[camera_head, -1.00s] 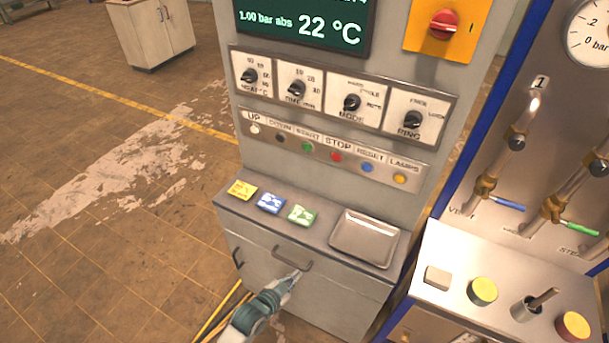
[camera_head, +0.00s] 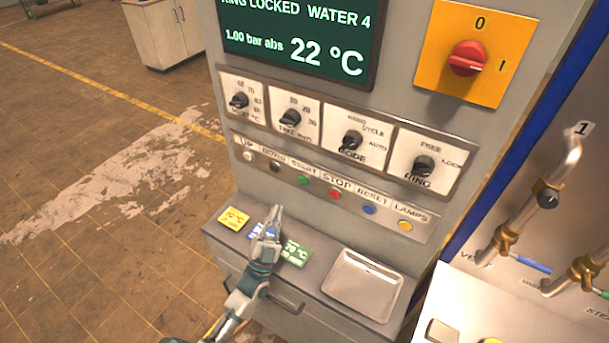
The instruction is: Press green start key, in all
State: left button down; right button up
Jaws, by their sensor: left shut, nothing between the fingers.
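The green START key (camera_head: 303,181) is a small round button in the row of keys on the grey control panel, under its START label. The black DOWN key (camera_head: 275,166) is to its left and the red STOP key (camera_head: 335,194) to its right. My left gripper (camera_head: 276,210) is shut and empty. Its fingertips point up, below and left of the green key in the picture, and appear apart from it. It hides part of the blue card (camera_head: 256,230) on the ledge. My right gripper is not in view.
Other keys are white UP (camera_head: 248,156), blue RESET (camera_head: 369,209) and yellow LAMPS (camera_head: 405,225). Rotary knobs (camera_head: 352,140) stick out above the row. A yellow card (camera_head: 234,218), a green card (camera_head: 296,253) and a metal tray (camera_head: 362,284) lie on the ledge. Pipes stand at right.

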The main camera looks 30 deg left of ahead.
aim_at(303, 181)
pick_arm(q)
jog(key=w+d+b, duration=0.1)
jog(key=w+b, duration=0.1)
jog(key=w, duration=0.7)
jog(key=shift+d+h, duration=0.2)
jog(key=shift+h, duration=0.1)
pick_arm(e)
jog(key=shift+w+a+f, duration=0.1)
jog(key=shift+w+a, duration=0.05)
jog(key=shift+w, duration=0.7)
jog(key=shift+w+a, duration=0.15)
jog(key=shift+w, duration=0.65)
pick_arm(q)
jog(key=shift+a, duration=0.2)
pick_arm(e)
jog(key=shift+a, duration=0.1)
pick_arm(q)
jog(key=shift+d, duration=0.1)
jog(key=shift+w+r, duration=0.1)
jog(key=shift+w, duration=0.2)
